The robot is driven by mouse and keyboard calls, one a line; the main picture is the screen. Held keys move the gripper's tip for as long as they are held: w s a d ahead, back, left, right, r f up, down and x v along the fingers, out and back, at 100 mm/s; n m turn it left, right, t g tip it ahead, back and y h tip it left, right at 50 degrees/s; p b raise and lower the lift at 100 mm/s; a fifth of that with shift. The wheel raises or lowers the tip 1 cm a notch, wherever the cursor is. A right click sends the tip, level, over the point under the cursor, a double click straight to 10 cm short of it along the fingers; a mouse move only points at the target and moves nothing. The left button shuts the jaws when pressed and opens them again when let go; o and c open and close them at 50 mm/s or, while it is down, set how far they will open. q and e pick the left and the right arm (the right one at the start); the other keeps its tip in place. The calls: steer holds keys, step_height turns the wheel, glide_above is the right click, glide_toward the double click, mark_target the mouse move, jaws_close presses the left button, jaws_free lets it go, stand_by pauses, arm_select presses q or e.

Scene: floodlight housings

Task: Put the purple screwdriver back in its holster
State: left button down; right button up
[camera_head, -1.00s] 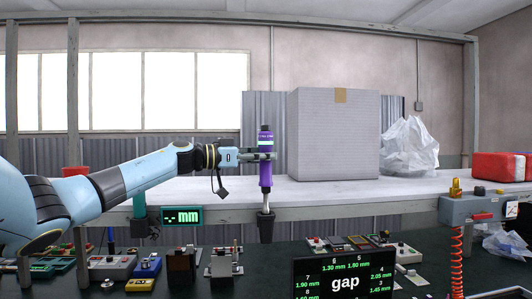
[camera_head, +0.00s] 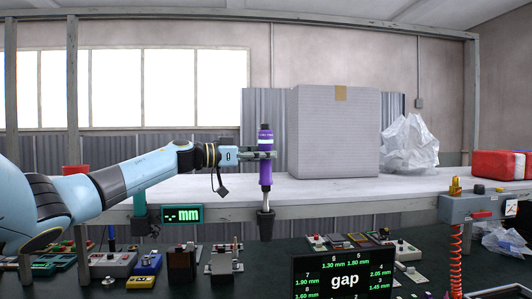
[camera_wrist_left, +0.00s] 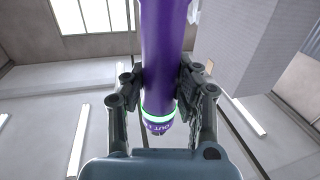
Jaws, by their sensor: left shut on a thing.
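The purple screwdriver (camera_head: 265,172) stands upright in the head view, with a dark cap on top and a pale band below it. My left gripper (camera_head: 264,155) is shut around its upper part. Its narrow grey lower end meets the mouth of a dark tapered holster (camera_head: 265,226) in front of the shelf edge. I cannot tell how deep the tip is inside. In the left wrist view the purple body (camera_wrist_left: 161,50) runs between both fingers (camera_wrist_left: 160,85), with the green-edged band near them. The holster is not visible there. My right gripper is not in view.
A large grey box (camera_head: 334,135) stands on the white shelf (camera_head: 225,192) right of the screwdriver, with a plastic bag (camera_head: 409,146) beyond it. A gap display (camera_head: 343,280) and several small devices fill the dark bench below. A "mm" readout (camera_head: 183,213) hangs left of the holster.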

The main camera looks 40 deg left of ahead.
mark_target(264, 181)
arm_select(q)
steer(key=shift+f+b, duration=0.3)
steer(key=shift+f, duration=0.65)
steer(key=shift+f+b, duration=0.9)
steer(key=shift+f, duration=1.85)
steer(key=c, duration=0.9)
jaws_free()
steer(key=shift+c, duration=0.2)
